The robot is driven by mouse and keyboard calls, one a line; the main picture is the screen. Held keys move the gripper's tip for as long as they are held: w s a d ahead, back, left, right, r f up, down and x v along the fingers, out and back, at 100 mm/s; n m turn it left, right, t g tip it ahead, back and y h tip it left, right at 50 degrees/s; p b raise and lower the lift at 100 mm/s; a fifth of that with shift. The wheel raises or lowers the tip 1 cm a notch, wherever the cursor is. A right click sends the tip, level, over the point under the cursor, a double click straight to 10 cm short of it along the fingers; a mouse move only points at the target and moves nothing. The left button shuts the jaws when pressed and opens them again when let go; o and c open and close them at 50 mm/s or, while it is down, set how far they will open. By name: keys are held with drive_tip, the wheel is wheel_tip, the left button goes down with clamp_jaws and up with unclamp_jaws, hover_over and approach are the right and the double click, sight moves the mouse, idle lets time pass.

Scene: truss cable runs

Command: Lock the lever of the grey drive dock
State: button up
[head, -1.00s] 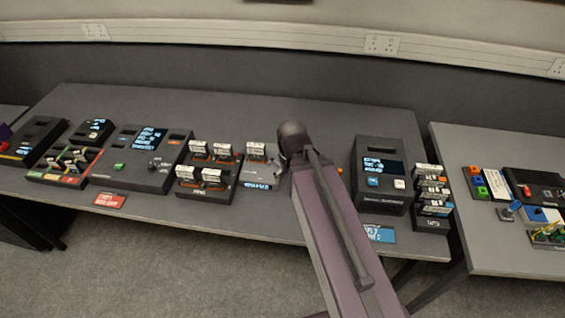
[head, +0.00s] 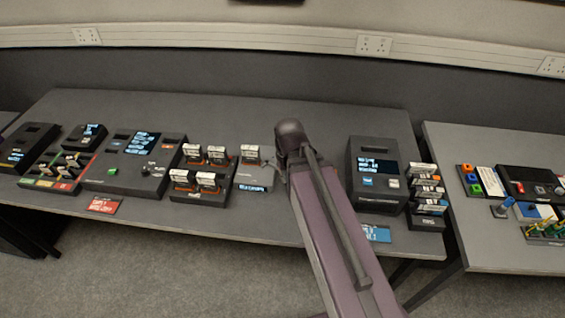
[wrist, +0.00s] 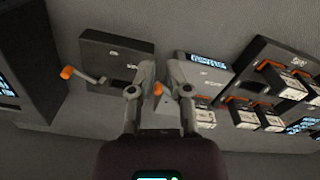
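The grey drive dock (wrist: 211,72) lies right of centre in the wrist view, with a lit label strip and a white-labelled drive (wrist: 204,116) at its lower side. In the head view the dock (head: 253,183) is just left of my arm. An orange lever knob (wrist: 158,89) shows between my fingers, beside this dock; most of its lever is hidden. My gripper (wrist: 159,72) is open, its fingers on either side of the knob. I cannot tell whether they touch it. In the head view my arm hides the fingers.
A darker dock (wrist: 108,49) with its own orange-tipped lever (wrist: 68,72) is left in the wrist view. A rack of several drives (wrist: 272,85) is close on the right. A tall dark unit (head: 377,175) stands right of my arm. The table's back strip is clear.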

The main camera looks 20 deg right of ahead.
sight(273, 164)
drive_tip(key=w+d+m, duration=0.1)
drive_tip(key=w+m, duration=0.1)
drive_tip(key=w, duration=0.1)
drive_tip(key=w+d+m, duration=0.2)
drive_tip(key=w, duration=0.2)
drive_tip(key=w+d+f+m+y+b, duration=0.1)
drive_tip(key=w+m, duration=0.1)
drive_tip(key=w, duration=0.2)
drive_tip(key=shift+w+d+g, duration=0.25)
drive_tip(key=shift+d+g, duration=0.05)
clamp_jaws()
drive_tip(key=w+d+m+y+b, duration=0.1)
drive_tip(key=w+d+m, duration=0.4)
drive_tip(key=w, duration=0.3)
drive_tip(key=shift+d+f+m+g, duration=0.25)
drive_tip(key=shift+m+g, duration=0.05)
drive_tip(key=shift+w+f, duration=0.1)
drive_tip(key=shift+f, duration=0.1)
drive_tip(key=b+x, duration=1)
drive_tip(key=shift+a, duration=0.1)
drive_tip(key=shift+s+a+r, duration=0.1)
drive_tip(key=shift+s+a, duration=0.2)
drive_tip(key=shift+a, duration=0.3)
drive_tip(key=shift+s+a, duration=0.35)
drive_tip(key=shift+a, duration=0.25)
drive_tip(key=shift+s+a+r, duration=0.1)
drive_tip(key=shift+s+a, duration=0.2)
drive_tip(key=shift+a, duration=0.3)
drive_tip(key=shift+s+a, duration=0.15)
